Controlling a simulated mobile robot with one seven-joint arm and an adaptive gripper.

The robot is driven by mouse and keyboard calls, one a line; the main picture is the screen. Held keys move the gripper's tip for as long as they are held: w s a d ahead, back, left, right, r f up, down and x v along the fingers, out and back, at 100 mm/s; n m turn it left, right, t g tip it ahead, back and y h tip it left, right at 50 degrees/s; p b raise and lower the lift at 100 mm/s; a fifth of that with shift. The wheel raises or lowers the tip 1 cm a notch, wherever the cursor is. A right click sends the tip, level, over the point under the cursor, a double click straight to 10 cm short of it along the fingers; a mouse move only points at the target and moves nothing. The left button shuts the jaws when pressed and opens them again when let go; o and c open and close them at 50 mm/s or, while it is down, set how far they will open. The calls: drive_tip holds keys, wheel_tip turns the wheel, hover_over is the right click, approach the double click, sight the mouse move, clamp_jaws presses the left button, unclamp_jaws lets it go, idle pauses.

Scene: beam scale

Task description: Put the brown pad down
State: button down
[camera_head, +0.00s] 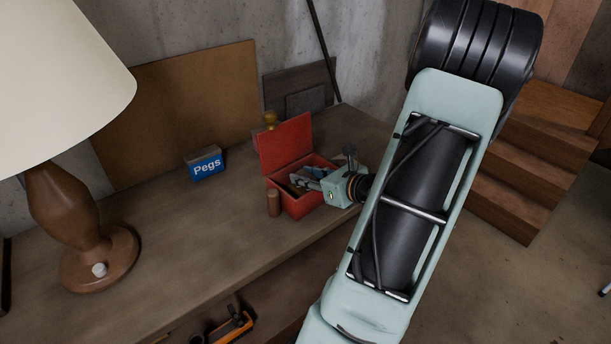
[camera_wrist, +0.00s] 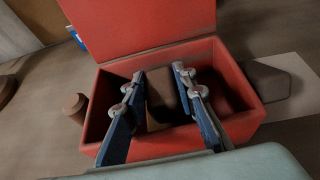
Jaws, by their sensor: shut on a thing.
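My gripper (camera_head: 303,183) reaches into the open red box (camera_head: 301,206) on the workbench. In the wrist view, its two blue-grey fingers (camera_wrist: 160,77) are shut on a brown block-like thing, which I take for the brown pad (camera_wrist: 158,106). The pad is inside the red box (camera_wrist: 100,118), between the box walls. Whether it touches the box floor I cannot tell. In the head view the pad is not clearly visible behind the gripper and box wall.
The box lid (camera_head: 286,143) stands open at the back. A brown upright peg (camera_head: 273,203) stands just outside the box's left side. Another brown piece (camera_wrist: 268,82) lies at the box's right end. A blue Pegs box (camera_head: 206,164) and a lamp (camera_head: 98,258) stand left; bench between is clear.

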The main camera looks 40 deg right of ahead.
drive_tip(key=c, duration=1.6)
unclamp_jaws()
drive_tip(key=shift+f, duration=0.1)
drive_tip(key=shift+r+p, duration=0.25)
drive_tip(key=shift+p, duration=0.05)
drive_tip(key=v, duration=1.2)
drive_tip(key=shift+b, duration=0.35)
drive_tip(key=shift+w, duration=0.15)
